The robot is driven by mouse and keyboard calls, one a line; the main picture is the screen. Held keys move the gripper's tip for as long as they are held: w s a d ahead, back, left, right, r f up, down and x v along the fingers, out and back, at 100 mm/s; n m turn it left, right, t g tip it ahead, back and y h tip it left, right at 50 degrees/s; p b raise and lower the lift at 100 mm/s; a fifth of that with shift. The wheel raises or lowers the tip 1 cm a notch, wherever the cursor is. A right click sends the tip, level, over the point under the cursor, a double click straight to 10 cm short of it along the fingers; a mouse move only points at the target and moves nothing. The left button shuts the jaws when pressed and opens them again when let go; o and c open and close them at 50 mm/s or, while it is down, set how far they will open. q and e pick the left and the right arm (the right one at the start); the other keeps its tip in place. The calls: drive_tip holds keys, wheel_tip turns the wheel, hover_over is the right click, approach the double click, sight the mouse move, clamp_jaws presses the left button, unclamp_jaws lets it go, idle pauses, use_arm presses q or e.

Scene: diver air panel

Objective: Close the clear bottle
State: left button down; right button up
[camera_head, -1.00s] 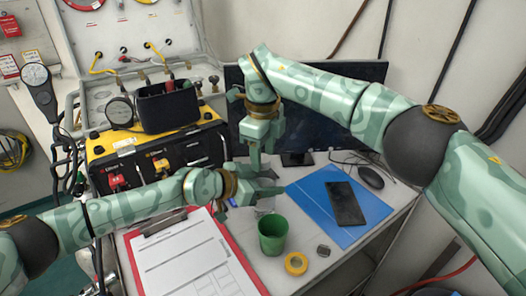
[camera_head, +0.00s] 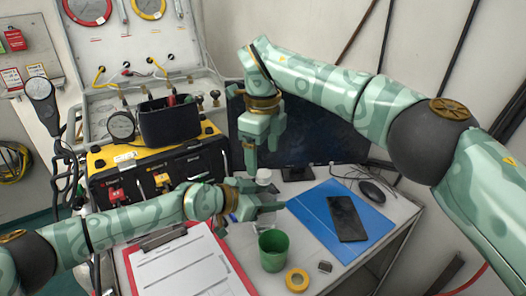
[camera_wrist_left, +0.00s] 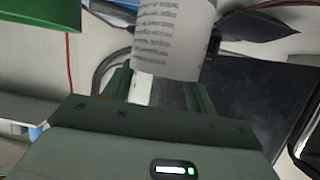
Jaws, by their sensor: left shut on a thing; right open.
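My left gripper (camera_head: 262,202) is shut on the clear bottle, above the desk beside the green cup. In the left wrist view the bottle's white label with printed lines (camera_wrist_left: 172,40) shows at the fingers (camera_wrist_left: 158,88). In the head view the bottle is mostly hidden by my left gripper. A small white round piece (camera_head: 264,175) shows just above that gripper; it looks like the cap or bottle top, and I cannot tell whether it is seated. My right gripper (camera_head: 262,155) is open, pointing down just above the white piece, with nothing visible between its fingers.
A green cup (camera_head: 273,252), a yellow tape ring (camera_head: 297,280) and a small grey item (camera_head: 325,267) stand in front. A blue folder (camera_head: 322,207) with a black phone (camera_head: 346,218) lies right. A red clipboard (camera_head: 180,278) lies left. The yellow-black panel (camera_head: 170,170) and monitor (camera_head: 325,135) stand behind.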

use_arm(q)
drive_tip(key=shift+c, duration=2)
unclamp_jaws()
use_arm(e)
wheel_tip(320, 180, up, 7)
drive_tip(key=shift+r, duration=0.2)
use_arm(q)
drive_tip(key=shift+a, duration=0.1)
use_arm(e)
drive_tip(key=shift+r, duration=0.15)
use_arm(q)
drive_tip(key=p+v, duration=0.6)
drive_tip(key=v, duration=1)
use_arm(e)
wheel_tip(320, 180, up, 8)
drive_tip(key=s, duration=0.1)
drive_tip(key=shift+s+r+t, duration=0.15)
drive_tip(key=shift+r+t, duration=0.05)
drive_tip(key=shift+t, duration=0.1)
